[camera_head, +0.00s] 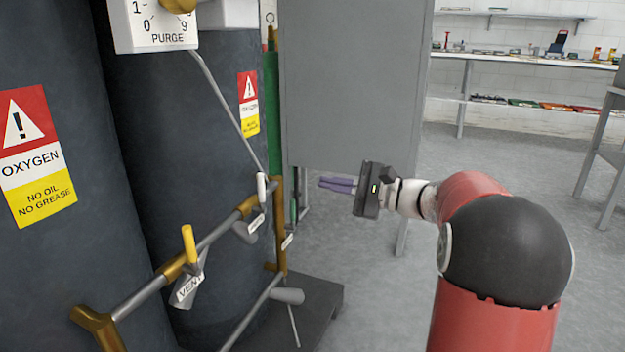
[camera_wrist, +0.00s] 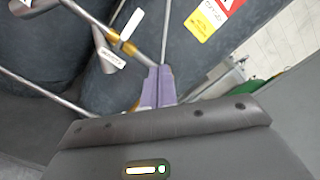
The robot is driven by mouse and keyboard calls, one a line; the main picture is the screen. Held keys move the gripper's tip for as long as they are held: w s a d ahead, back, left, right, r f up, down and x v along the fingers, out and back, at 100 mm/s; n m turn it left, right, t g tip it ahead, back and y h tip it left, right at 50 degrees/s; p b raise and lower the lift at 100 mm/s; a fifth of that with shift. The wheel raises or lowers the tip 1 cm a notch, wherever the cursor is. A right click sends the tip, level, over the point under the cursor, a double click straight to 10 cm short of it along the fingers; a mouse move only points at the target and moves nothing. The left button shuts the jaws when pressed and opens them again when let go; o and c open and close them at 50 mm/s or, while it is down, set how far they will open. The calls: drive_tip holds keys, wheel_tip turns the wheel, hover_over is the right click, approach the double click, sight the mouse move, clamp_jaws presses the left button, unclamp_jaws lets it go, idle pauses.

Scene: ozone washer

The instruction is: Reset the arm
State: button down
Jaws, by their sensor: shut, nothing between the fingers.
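My gripper (camera_head: 337,185) is at the centre of the head view, its purple fingers together and empty, pointing left toward the pipework. My red and black arm reaches in from the lower right. In the wrist view the purple fingers (camera_wrist: 159,86) lie side by side, with pipes and a dark cylinder beyond them. In the head view the fingertips look apart from the brass and steel pipe (camera_head: 277,225), though the exact gap is hard to judge.
Large dark oxygen cylinders (camera_head: 40,270) fill the left. A yellow-handled vent valve (camera_head: 189,245) and a purge dial (camera_head: 160,25) are there. A grey cabinet panel (camera_head: 350,85) stands behind my gripper. Grey floor (camera_head: 480,165) is open to the right, before a wall shelf (camera_head: 520,58).

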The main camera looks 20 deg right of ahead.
drive_tip(key=s+a+f+n+g+h+p, duration=0.1)
drive_tip(key=s+a+n+g+h+p, duration=0.25)
drive_tip(key=s+a, duration=0.4)
drive_tip(key=s+a+f+n+g+h+p, duration=0.1)
drive_tip(key=s+a+n+g+h+p, duration=0.3)
drive_tip(key=s, duration=0.6)
drive_tip(key=s+d+n+t+h+p, duration=0.1)
drive_tip(key=s+d+n+h, duration=0.1)
drive_tip(key=s, duration=0.4)
drive_tip(key=s+d+f+n+t+h+p, duration=0.1)
drive_tip(key=s+d+n+h+p, duration=0.1)
drive_tip(key=s+n+h, duration=0.3)
drive_tip(key=shift+s+d, duration=0.45)
drive_tip(key=shift+s, duration=0.35)
drive_tip(key=shift+f, duration=0.1)
